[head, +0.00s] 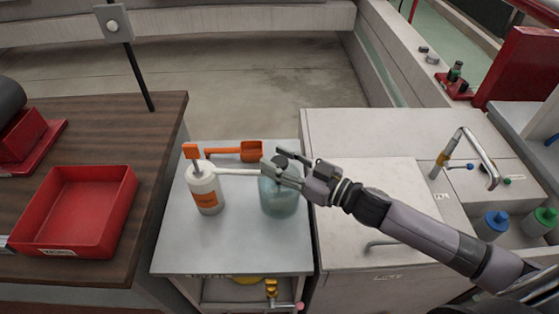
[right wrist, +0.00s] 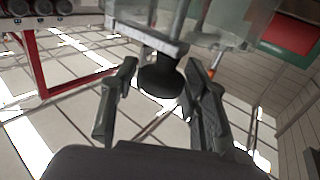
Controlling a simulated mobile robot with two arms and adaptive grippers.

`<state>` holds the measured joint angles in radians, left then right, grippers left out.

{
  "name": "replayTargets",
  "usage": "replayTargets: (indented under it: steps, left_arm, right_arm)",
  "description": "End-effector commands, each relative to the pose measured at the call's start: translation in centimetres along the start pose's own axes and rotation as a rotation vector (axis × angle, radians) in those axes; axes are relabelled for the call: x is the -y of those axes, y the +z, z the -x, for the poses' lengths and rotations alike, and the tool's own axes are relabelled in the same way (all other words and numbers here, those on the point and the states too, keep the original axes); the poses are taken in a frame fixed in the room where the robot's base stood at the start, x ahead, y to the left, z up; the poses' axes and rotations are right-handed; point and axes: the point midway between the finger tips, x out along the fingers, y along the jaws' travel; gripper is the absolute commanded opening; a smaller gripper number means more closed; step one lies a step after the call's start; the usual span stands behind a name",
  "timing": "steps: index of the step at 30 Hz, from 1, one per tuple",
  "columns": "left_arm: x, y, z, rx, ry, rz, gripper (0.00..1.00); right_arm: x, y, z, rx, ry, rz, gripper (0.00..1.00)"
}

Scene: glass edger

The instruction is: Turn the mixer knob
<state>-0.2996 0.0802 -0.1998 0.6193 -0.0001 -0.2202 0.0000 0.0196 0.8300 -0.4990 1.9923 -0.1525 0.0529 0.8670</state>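My right gripper (head: 292,163) is at the top of a translucent bluish vessel (head: 280,198) on a grey cart in the head view. In the right wrist view, the two fingers of my right gripper (right wrist: 160,72) stand apart. A dark, rounded knob-like part (right wrist: 160,80) shows between or just beyond them, below a grey bar and clear vessel walls. I cannot tell whether the fingers touch it, or whether it is the mixer knob. The arm hides part of the vessel's top in the head view. My left gripper is in neither view.
A white bottle with an orange top (head: 205,190) and an orange scoop (head: 240,151) are beside the vessel on the grey cart (head: 230,255). A red tray (head: 78,205) lies on the wooden bench at left. A sink tap (head: 470,150) stands at right.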

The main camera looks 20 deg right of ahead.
Motion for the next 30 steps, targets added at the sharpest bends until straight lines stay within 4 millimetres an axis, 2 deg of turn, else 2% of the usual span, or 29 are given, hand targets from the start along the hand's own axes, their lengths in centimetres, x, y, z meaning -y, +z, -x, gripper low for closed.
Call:
replayTargets:
  steps: [4,16,20,30]
  left_arm:
    - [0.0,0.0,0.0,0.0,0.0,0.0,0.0]
    - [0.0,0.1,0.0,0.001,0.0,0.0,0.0]
    - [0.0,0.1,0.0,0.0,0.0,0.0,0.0]
    - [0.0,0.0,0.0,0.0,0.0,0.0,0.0]
  right_arm:
    - [0.0,0.1,0.0,0.002,0.0,-0.001,0.53]
    - [0.1,0.2,0.6,0.004,0.001,-0.004,0.53]
    - [0.0,0.3,2.0,0.006,0.001,-0.005,0.53]
    - [0.1,0.3,7.1,0.007,0.001,-0.004,0.53]
